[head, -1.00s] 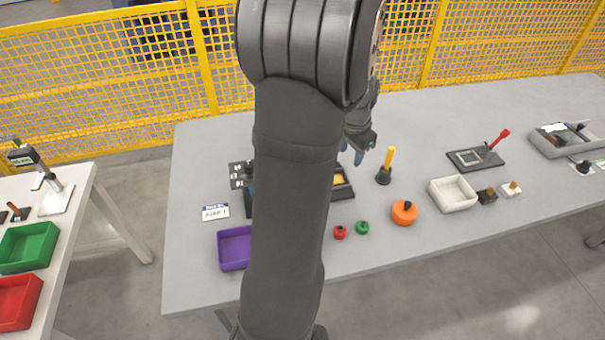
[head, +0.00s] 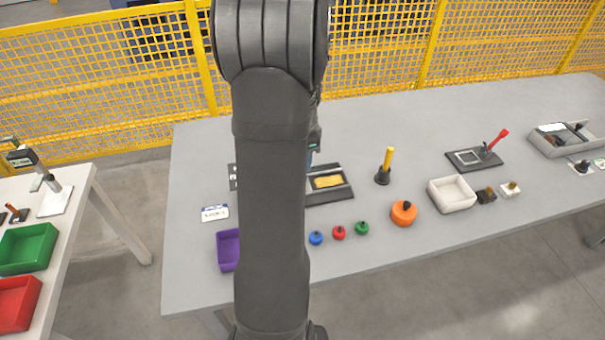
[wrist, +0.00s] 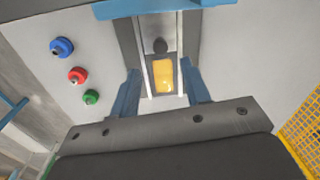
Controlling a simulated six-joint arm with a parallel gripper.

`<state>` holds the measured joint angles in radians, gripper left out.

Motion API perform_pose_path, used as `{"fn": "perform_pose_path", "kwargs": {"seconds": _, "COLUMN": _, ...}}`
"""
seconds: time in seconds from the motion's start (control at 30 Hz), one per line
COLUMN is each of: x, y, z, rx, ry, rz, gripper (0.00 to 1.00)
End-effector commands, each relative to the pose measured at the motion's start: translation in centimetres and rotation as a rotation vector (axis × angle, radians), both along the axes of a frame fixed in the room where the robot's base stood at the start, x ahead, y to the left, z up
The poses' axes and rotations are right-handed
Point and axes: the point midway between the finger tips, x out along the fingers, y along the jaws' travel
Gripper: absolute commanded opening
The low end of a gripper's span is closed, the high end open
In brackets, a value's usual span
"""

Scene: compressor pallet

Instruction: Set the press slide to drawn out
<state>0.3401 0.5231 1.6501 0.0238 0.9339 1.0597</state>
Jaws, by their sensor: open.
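A dark fixture (head: 344,193) with a yellow block (head: 327,182) lies on the grey table; it looks like the press slide, and my arm hides its left part in the head view. In the wrist view, the fixture has two pale rails (wrist: 182,45), with a dark round knob (wrist: 160,46) and the yellow block (wrist: 163,75) between them. My gripper (wrist: 161,92) is open, its two blue fingers on either side of the fixture in the picture, with nothing held. I cannot tell its height above the fixture. In the head view my arm mostly hides my gripper.
Blue (head: 316,238), red (head: 339,233) and green (head: 362,228) knobs stand in front of the fixture. A purple tray (head: 228,251) is at left. A yellow-handled tool (head: 386,166) stands upright at right, near an orange round part (head: 404,212). The back of the table is clear.

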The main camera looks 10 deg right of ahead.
Motion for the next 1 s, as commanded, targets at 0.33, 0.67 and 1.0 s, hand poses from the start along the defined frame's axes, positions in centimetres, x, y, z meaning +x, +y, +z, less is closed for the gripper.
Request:
{"fn": "perform_pose_path", "kwargs": {"seconds": 0.33, "x": 0.2, "y": 0.1, "z": -6.3, "rx": 0.001, "ry": 0.002, "rz": 0.000, "gripper": 0.43}}
{"fn": "perform_pose_path", "kwargs": {"seconds": 0.67, "x": 0.3, "y": 0.1, "z": -7.5, "rx": 0.000, "ry": 0.000, "rz": 0.000, "gripper": 0.43}}
{"fn": "perform_pose_path", "kwargs": {"seconds": 1.0, "x": 0.3, "y": 0.0, "z": -7.5, "rx": 0.000, "ry": 0.000, "rz": 0.000, "gripper": 0.04}}
